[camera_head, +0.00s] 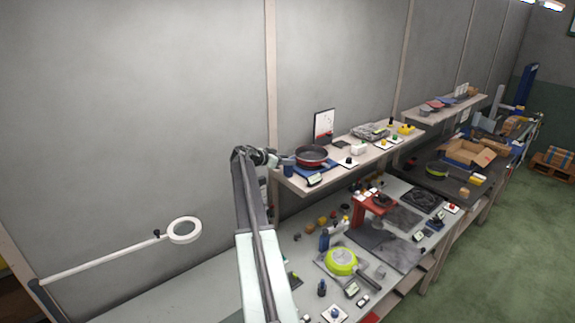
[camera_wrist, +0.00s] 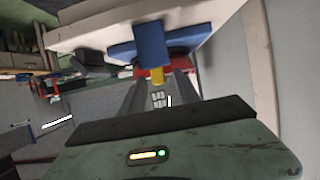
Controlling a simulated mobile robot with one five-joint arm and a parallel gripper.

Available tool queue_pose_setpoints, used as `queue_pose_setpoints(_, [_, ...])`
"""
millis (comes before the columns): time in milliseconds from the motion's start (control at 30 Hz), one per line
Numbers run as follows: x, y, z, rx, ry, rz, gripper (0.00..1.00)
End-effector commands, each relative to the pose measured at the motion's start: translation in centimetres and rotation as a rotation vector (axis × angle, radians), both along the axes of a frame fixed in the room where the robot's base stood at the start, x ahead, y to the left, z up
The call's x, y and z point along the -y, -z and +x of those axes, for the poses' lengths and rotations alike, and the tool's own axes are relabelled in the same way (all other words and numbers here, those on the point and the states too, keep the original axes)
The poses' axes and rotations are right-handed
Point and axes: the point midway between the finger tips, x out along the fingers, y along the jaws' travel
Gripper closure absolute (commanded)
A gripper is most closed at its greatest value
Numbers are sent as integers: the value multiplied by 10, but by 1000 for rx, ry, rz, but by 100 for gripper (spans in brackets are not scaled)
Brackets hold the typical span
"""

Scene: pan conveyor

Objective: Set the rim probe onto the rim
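A red pan (camera_head: 311,154) with a dark inside sits on a blue base (camera_head: 318,171) on the upper shelf. A small blue block (camera_head: 288,167), likely the rim probe, stands left of the pan at the shelf's end. In the wrist view, which looks inverted, the blue block (camera_wrist: 151,42) has a yellow end (camera_wrist: 157,75), and the red pan (camera_wrist: 182,72) shows partly behind it. My gripper (camera_head: 277,160) is at the block. In the wrist view its two grey fingers (camera_wrist: 158,88) stand apart on either side of the yellow end, with gaps visible. The far pan rim is hidden there.
The upper shelf (camera_head: 300,187) also bears a white board (camera_head: 324,126), a grey tray (camera_head: 370,131) and button boxes. Below, a bench holds a lime-green pan (camera_head: 341,261), a red stand (camera_head: 374,204) and several small items. A white ring lamp (camera_head: 184,231) juts out at left.

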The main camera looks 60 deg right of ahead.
Motion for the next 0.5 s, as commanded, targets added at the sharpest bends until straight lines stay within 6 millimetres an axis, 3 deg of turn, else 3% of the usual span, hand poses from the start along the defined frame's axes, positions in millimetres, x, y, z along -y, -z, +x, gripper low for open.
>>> queue_pose_setpoints(267, [7,3,-3,-1,0,0,62])
queue_pose_setpoints(400, [7,3,-2,-1,0,1,95])
queue_pose_setpoints(433, [7,3,-2,-1,0,1,100])
queue_pose_setpoints(500, [7,3,-2,-1,0,1,100])
